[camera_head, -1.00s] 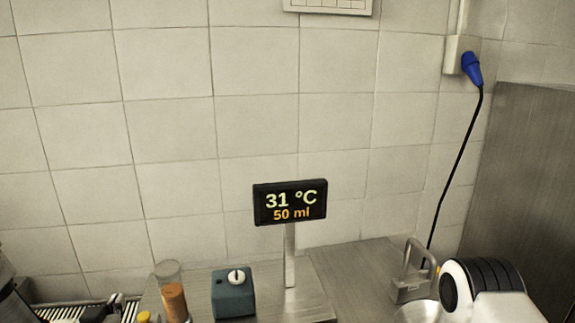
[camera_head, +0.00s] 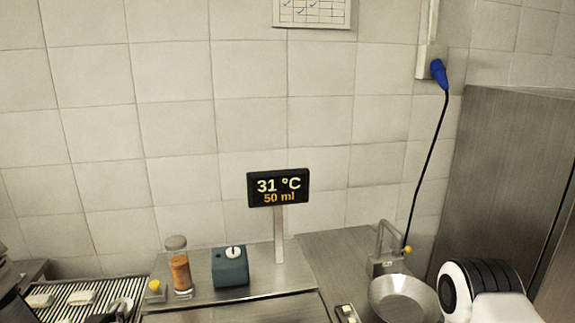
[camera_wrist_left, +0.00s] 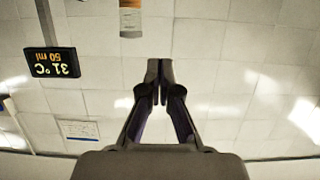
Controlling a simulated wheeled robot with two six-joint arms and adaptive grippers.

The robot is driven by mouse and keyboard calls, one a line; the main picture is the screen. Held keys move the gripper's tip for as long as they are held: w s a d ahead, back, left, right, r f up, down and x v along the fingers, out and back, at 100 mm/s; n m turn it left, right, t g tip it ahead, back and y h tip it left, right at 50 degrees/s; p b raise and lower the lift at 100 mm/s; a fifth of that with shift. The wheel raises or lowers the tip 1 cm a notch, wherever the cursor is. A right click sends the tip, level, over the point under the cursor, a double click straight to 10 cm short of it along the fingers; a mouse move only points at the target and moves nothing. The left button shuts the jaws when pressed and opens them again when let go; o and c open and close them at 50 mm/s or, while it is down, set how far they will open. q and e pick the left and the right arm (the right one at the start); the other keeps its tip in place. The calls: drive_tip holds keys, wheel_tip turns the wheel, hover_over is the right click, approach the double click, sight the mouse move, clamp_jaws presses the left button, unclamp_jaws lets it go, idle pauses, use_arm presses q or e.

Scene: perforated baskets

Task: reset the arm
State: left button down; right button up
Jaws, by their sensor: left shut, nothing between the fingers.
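My left gripper shows in the left wrist view (camera_wrist_left: 158,82), its two dark fingers together at the tips with nothing between them. In the head view dark parts of my left arm (camera_head: 10,285) stand at the lower left edge, and the fingertips are hard to make out there. A white and black arm link of mine (camera_head: 484,292) fills the lower right of the head view. My right gripper is out of view.
A display reading 31 °C and 50 ml (camera_head: 278,188) stands on a post behind a teal box (camera_head: 230,268) and an orange-filled jar (camera_head: 180,272). A metal bowl (camera_head: 400,300) is at the right, near a black cable (camera_head: 428,165). A slatted rack (camera_head: 72,291) lies at the left.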

use_arm(q)
wheel_tip(320, 180, down, 9)
drive_tip(key=s+d+g+h, duration=0.1)
drive_tip(key=d+g, duration=0.2)
drive_tip(key=s+d+f+m+g+h, duration=0.15)
drive_tip(key=s+f+g, duration=0.25)
drive_tip(key=s+f, duration=0.4)
drive_tip(key=s+d+f+g, duration=0.3)
drive_tip(key=s+f, duration=0.2)
drive_tip(key=s, duration=0.4)
drive_tip(key=s+d+f+m+g+h, duration=0.1)
drive_tip(key=s+d+f+g, duration=0.25)
drive_tip(key=s+f, duration=0.45)
wheel_tip(320, 180, down, 9)
drive_tip(key=s+b, duration=0.1)
drive_tip(key=b, duration=0.9)
drive_tip(key=shift+s+a+g, duration=0.3)
drive_tip(key=shift+a+g, duration=0.05)
drive_tip(key=shift+a, duration=0.1)
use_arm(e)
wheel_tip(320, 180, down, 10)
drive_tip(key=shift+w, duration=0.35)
use_arm(q)
drive_tip(key=shift+w+n, duration=0.1)
drive_tip(key=shift+n, duration=0.15)
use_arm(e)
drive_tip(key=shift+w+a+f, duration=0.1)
